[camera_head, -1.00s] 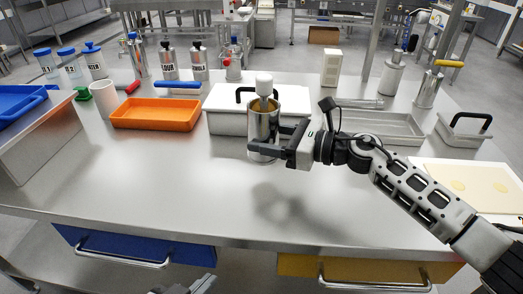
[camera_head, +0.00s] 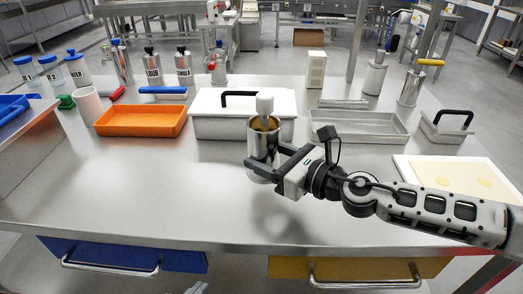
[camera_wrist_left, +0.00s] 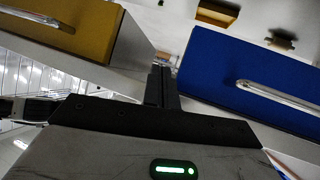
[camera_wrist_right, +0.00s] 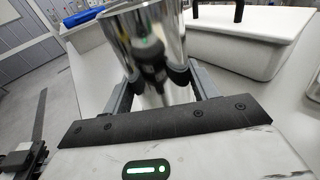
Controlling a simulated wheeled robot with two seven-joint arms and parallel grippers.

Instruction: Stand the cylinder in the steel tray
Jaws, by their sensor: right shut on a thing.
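The steel tray (camera_head: 358,138) lies at the back right, empty and shallow. My left gripper (camera_wrist_left: 162,85) shows shut and empty in the left wrist view, below the table by the drawers.
The white lidded box (camera_head: 215,128) stands behind the cylinder, left of the steel tray. An orange tray (camera_head: 140,121) is further left. A pasta board (camera_head: 455,180) and a small lidded steel container (camera_head: 447,127) are at right. The table's front middle is clear.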

